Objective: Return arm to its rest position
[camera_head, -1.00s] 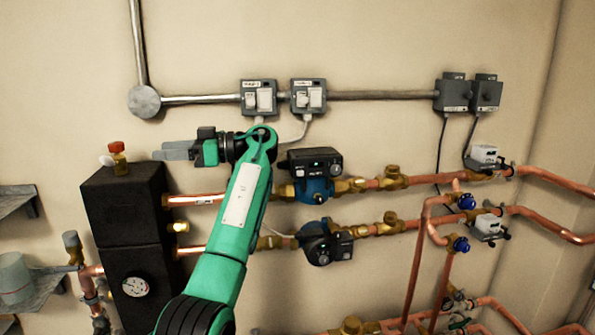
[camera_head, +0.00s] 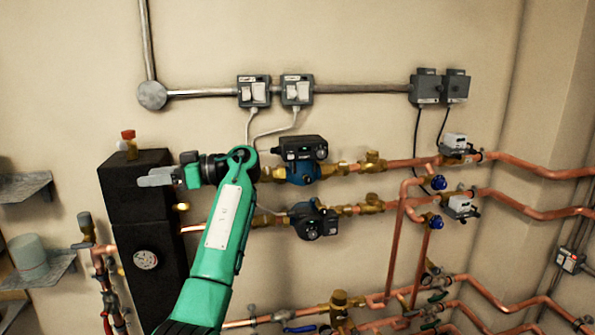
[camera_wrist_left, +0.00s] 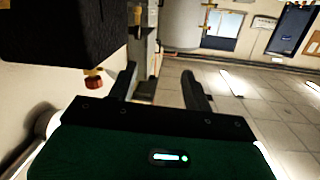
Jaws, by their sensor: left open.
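My left arm is green and reaches up from the bottom of the head view. Its left gripper (camera_head: 157,179) points left, in front of the black box (camera_head: 133,205). In the left wrist view the two dark fingers (camera_wrist_left: 160,84) stand apart with nothing between them, so the gripper is open and empty. The black box also shows at the top left of the wrist view (camera_wrist_left: 65,30), with a red cap (camera_wrist_left: 93,82) near it. My right gripper is in neither view.
Copper pipes (camera_head: 520,168) with two pumps (camera_head: 300,165) run along the wall right of my arm. Two switches (camera_head: 254,92) and grey boxes (camera_head: 426,88) sit above. A shelf (camera_head: 40,270) with a cup (camera_head: 28,255) is at the left.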

